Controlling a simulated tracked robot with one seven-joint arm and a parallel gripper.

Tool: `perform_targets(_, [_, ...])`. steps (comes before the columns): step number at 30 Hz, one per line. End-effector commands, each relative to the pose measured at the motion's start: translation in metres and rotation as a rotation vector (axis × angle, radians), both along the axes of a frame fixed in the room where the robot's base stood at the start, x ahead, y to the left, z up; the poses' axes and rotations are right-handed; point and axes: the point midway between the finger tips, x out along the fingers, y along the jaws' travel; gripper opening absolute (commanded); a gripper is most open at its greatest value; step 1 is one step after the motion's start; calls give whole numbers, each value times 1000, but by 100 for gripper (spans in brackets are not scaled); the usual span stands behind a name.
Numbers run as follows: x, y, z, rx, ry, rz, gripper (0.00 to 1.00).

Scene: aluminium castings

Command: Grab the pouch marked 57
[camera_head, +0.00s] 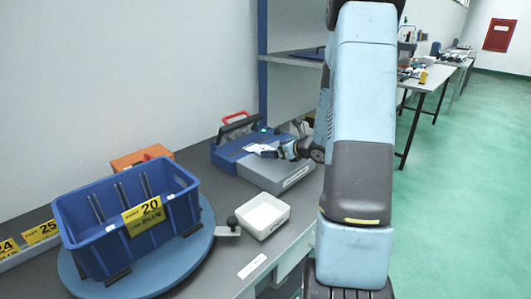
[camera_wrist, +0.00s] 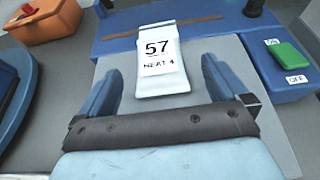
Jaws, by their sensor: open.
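The pouch marked 57 (camera_wrist: 160,62) is a white packet with black print, lying on a grey-topped block (camera_wrist: 245,85) with a blue far edge. In the head view it shows as a small white shape (camera_head: 262,148) on that block. My gripper (camera_wrist: 162,68) is open, with one blue finger on each side of the pouch's lower part. The fingers look apart from the pouch, and I cannot tell how high they are above the block. In the head view my gripper (camera_head: 291,149) is just right of the pouch, partly hidden by my arm.
A blue bin marked 20 (camera_head: 150,222) stands on a round blue turntable (camera_head: 190,262) at the left. A white tray (camera_head: 263,215) sits in front of the block. An orange box (camera_wrist: 45,20) is at the far left, and a green button (camera_wrist: 288,55) at the right.

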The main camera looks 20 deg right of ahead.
Motion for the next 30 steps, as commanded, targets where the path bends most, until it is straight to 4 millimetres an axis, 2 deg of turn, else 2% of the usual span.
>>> perform_targets(9, [32, 15, -17, 1, 0, 0, 100])
perform_targets(16, [33, 15, -17, 1, 0, -1, 100])
perform_targets(30, [33, 15, -17, 1, 0, -1, 55])
